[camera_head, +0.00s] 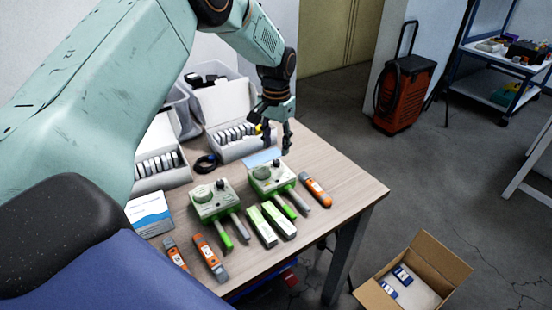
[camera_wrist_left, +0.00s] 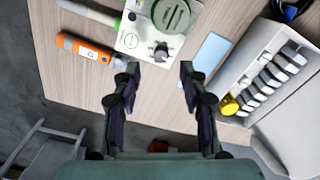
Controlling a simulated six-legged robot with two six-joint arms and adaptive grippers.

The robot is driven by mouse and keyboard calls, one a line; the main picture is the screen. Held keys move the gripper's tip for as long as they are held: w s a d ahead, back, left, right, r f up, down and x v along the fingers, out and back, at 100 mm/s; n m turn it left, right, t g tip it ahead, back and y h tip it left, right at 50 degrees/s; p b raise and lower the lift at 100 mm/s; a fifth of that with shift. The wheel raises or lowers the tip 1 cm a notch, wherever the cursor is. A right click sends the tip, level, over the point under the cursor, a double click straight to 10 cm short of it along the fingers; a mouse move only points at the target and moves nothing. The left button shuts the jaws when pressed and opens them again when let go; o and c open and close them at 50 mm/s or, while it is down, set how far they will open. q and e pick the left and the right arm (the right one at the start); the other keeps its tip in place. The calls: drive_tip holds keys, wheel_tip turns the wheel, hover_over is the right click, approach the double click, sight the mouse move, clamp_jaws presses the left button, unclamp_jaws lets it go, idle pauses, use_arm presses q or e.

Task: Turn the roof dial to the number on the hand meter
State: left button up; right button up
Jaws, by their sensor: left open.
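Two white-and-green sensor units stand on the table, a left one (camera_head: 212,203) and a right one (camera_head: 270,180). Each has a round disc on top and prongs toward the front. In the left wrist view, the nearer unit (camera_wrist_left: 130,40) shows a big green-grey disc (camera_wrist_left: 172,14) and a small dark knob (camera_wrist_left: 161,51). An orange hand meter (camera_head: 315,190) lies right of the right unit; it also shows in the left wrist view (camera_wrist_left: 84,47). Its number is too small to read. My left gripper (camera_head: 277,146) is open and empty behind the right unit, its fingertips (camera_wrist_left: 160,70) apart from it.
Two more orange tools (camera_head: 210,258) (camera_head: 175,254) and two green-white blocks (camera_head: 262,227) (camera_head: 279,220) lie in front. A light blue card (camera_head: 262,157), a black cable coil (camera_head: 205,164) and white bins of modules (camera_head: 238,151) lie behind. A cardboard box (camera_head: 437,262) stands on the floor.

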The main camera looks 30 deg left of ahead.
sight(277, 161)
use_arm(q)
drive_tip(key=f, duration=0.4)
drive_tip(key=shift+w+a+f+b, duration=0.1)
drive_tip(key=shift+w+f+b, duration=0.2)
drive_tip(key=shift+w, duration=0.05)
drive_tip(key=shift+s+f, duration=0.15)
drive_tip(key=shift+s, duration=0.25)
drive_tip(key=shift+w+f, duration=0.25)
drive_tip(key=shift+w, duration=0.15)
drive_tip(key=shift+c, duration=0.7)
drive_tip(key=shift+s+r, duration=0.2)
drive_tip(key=shift+s, duration=0.1)
drive_tip(key=c, duration=0.4)
drive_tip(key=shift+w+f, duration=0.1)
clamp_jaws()
